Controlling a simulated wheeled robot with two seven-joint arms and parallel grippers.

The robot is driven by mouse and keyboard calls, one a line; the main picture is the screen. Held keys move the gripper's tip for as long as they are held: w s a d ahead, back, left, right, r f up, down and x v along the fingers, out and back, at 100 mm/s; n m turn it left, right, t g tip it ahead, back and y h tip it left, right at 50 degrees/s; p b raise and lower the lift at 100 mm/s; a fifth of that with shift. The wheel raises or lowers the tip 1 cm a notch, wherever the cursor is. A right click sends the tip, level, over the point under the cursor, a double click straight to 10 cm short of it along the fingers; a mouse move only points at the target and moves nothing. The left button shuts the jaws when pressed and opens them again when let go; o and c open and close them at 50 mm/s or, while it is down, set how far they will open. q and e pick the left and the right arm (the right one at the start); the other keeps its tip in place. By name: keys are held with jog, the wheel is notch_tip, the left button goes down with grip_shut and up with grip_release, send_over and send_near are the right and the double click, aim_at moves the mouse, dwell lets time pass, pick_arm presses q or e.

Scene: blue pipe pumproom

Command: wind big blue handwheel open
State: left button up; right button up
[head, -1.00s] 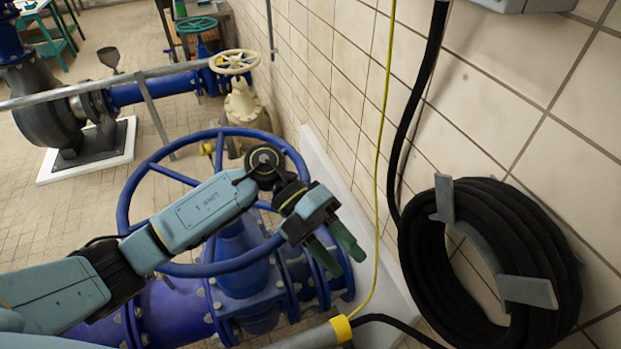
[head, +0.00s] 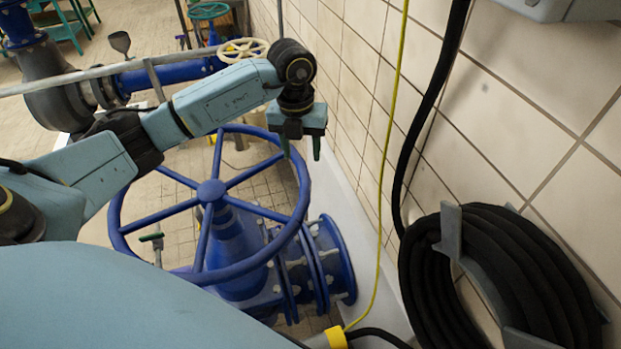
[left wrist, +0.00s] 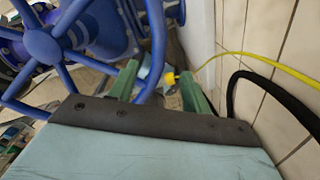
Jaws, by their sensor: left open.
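The big blue handwheel (head: 211,190) stands on a blue valve body (head: 240,255), its spokes and most of its rim in plain view. My left gripper (head: 302,150) is at the rim's far right side in the head view, fingers pointing down. In the left wrist view the handwheel (left wrist: 42,43) is at upper left. There its rim runs between the two green fingers of my left gripper (left wrist: 160,88), which are apart. I cannot tell whether either finger touches the rim. My right gripper is not in view.
The tiled wall (head: 345,75) rises close to the right of the wheel. A yellow cable (head: 388,150) hangs there, beside a coiled black hose (head: 510,270) on its bracket. A cream handwheel (head: 243,49) stands behind. A small green-topped part (head: 151,237) shows below the rim.

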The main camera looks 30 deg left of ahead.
aim_at(304, 187)
pick_arm(q)
jog(key=f, duration=0.1)
jog(key=s+f, duration=0.1)
jog(key=f, duration=0.1)
jog(key=f+p, duration=0.1)
jog(key=f, duration=0.1)
jog(key=shift+s+d+f, duration=0.15)
jog(key=shift+d, duration=0.15)
jog(key=f, duration=0.3)
jog(key=shift+w+f, duration=0.1)
jog(key=shift+w, duration=0.2)
jog(key=shift+s+d+f+p, duration=0.15)
jog(key=shift+f+p, duration=0.25)
jog(key=shift+f, duration=0.95)
jog(key=shift+r, duration=0.1)
jog(key=shift+c, duration=2.6)
grip_shut()
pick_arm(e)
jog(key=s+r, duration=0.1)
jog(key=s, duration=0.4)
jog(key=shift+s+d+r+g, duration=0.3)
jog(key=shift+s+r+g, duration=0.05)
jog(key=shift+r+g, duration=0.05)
